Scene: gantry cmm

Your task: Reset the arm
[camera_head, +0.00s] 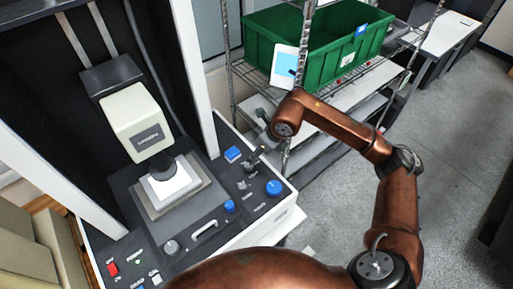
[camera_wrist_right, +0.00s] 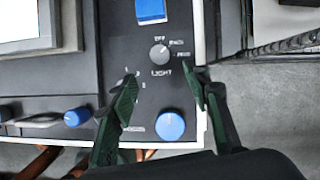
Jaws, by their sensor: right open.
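My right arm (camera_head: 345,130) reaches in from the lower right in the head view, bent at the elbow. Its gripper (camera_head: 257,152) hangs over the right part of the machine's dark control panel (camera_head: 255,208). In the right wrist view the dark green fingers of the gripper (camera_wrist_right: 165,82) are apart with nothing between them. A grey knob marked LIGHT (camera_wrist_right: 158,53) lies beyond the fingertips, and a large blue knob (camera_wrist_right: 169,126) shows between the fingers. Whether the fingers touch the panel I cannot tell. My left gripper is not visible.
The measuring machine's cream head (camera_head: 138,122) stands above a white block (camera_head: 173,185) on its stage. A blue button (camera_head: 233,154), a handle (camera_head: 205,232) and a red switch (camera_head: 112,269) sit on the panel. A green bin (camera_head: 335,45) rests on a wire rack. Grey floor (camera_head: 455,140) is open at right.

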